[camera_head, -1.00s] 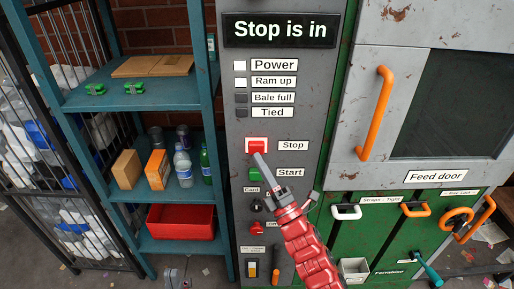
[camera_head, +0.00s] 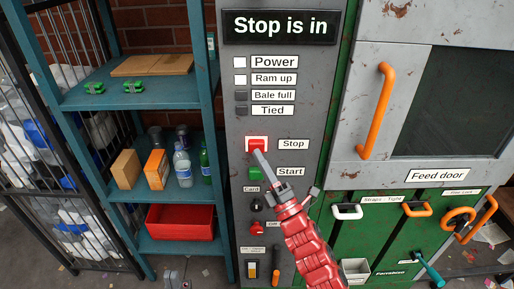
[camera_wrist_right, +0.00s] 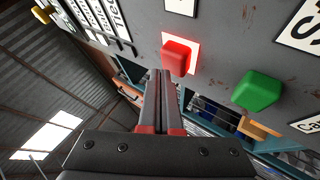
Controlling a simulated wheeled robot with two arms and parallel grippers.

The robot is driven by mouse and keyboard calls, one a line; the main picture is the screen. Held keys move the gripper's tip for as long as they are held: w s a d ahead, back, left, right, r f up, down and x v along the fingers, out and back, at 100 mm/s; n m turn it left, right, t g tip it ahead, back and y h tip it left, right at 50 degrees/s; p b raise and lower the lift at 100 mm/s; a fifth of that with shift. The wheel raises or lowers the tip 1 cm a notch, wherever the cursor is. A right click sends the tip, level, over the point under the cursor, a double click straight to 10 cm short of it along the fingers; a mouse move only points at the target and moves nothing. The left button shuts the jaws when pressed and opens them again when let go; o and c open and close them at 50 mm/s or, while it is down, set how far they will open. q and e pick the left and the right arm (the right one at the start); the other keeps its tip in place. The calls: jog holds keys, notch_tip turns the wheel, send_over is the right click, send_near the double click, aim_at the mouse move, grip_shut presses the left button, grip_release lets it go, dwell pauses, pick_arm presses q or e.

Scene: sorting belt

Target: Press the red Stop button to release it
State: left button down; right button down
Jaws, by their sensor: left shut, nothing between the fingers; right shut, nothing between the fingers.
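The red Stop button (camera_head: 255,144) sits on a white square on the grey control panel, beside its "Stop" label. The sign (camera_head: 279,28) above reads "Stop is in". My right gripper (camera_head: 256,153) is shut and empty, its fingertips just below the button. In the right wrist view the shut fingers (camera_wrist_right: 161,75) point at the panel close to the lower left of the red button (camera_wrist_right: 177,58); I cannot tell if they touch it.
The green Start button (camera_head: 254,173) is just below Stop, partly beside my right fingers. A black knob (camera_head: 256,206) and a red knob (camera_head: 257,228) are lower. A blue shelf (camera_head: 150,103) stands left; the feed door's orange handle (camera_head: 377,112) is right.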

jog(key=shift+w+b, duration=0.35)
jog(key=shift+w, duration=0.25)
dwell(0.7)
jog(key=shift+s, duration=0.5)
jog(key=shift+s+r+b, duration=0.1)
jog(key=shift+s+b, duration=0.3)
jog(key=shift+s, duration=0.2)
jog(key=s+b, duration=0.2)
jog(key=s, duration=0.4)
